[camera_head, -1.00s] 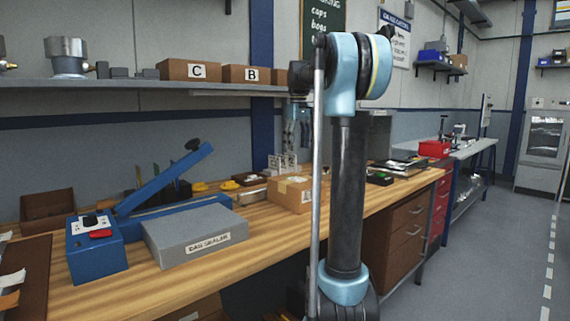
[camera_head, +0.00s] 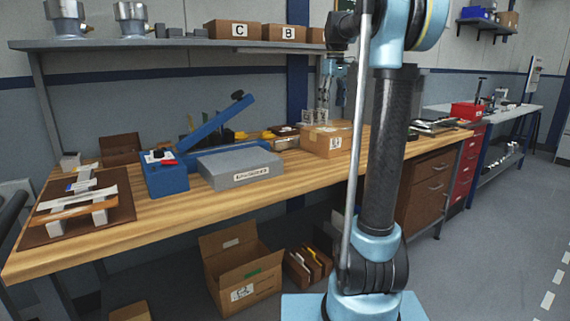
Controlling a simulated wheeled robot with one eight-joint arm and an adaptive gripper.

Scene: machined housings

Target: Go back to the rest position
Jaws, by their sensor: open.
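My gripper (camera_head: 324,112) hangs downward in the head camera view, partly behind my arm's upright link. It is above the back of the wooden workbench (camera_head: 225,205), behind the cardboard box on the bench. It is small and dim here; its jaws look open, and I see nothing held between them. My arm's dark tube link stands upright in the right half of the view and hides part of the bench behind it.
A shelf (camera_head: 180,43) runs above. An open carton (camera_head: 240,270) stands on the floor below. Floor at right is clear.

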